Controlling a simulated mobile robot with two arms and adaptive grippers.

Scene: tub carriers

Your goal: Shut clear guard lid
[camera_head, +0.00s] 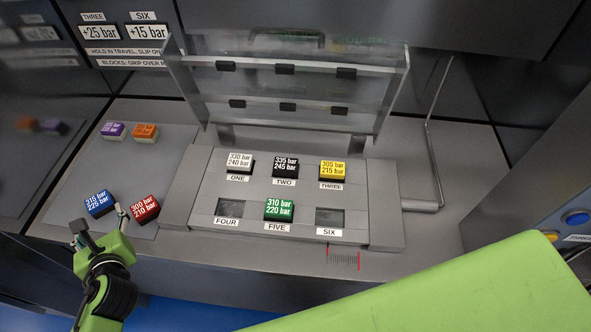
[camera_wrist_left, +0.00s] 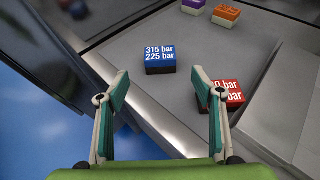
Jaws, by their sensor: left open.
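The clear guard lid (camera_head: 290,88) stands raised and tilted back behind the block panel (camera_head: 205,205). Small black pads sit along its two bars. A white block (camera_head: 240,163) is at ONE, a black block (camera_head: 285,166) at TWO, a yellow block (camera_head: 333,170) at THREE and a green block (camera_head: 279,209) at FIVE. The FOUR (camera_head: 230,208) and SIX (camera_head: 329,217) pockets look empty. My left gripper (camera_head: 100,226) is open and empty at the front left, near the blue block (camera_head: 98,204) and red block (camera_head: 145,208). My right gripper is not in view.
Purple (camera_head: 113,131) and orange (camera_head: 145,132) blocks lie farther back on the left tray (camera_head: 150,170). A bent metal rod (camera_head: 430,140) stands right of the lid. A blue button (camera_head: 576,218) is on the right-hand panel. My green arm link covers the lower right.

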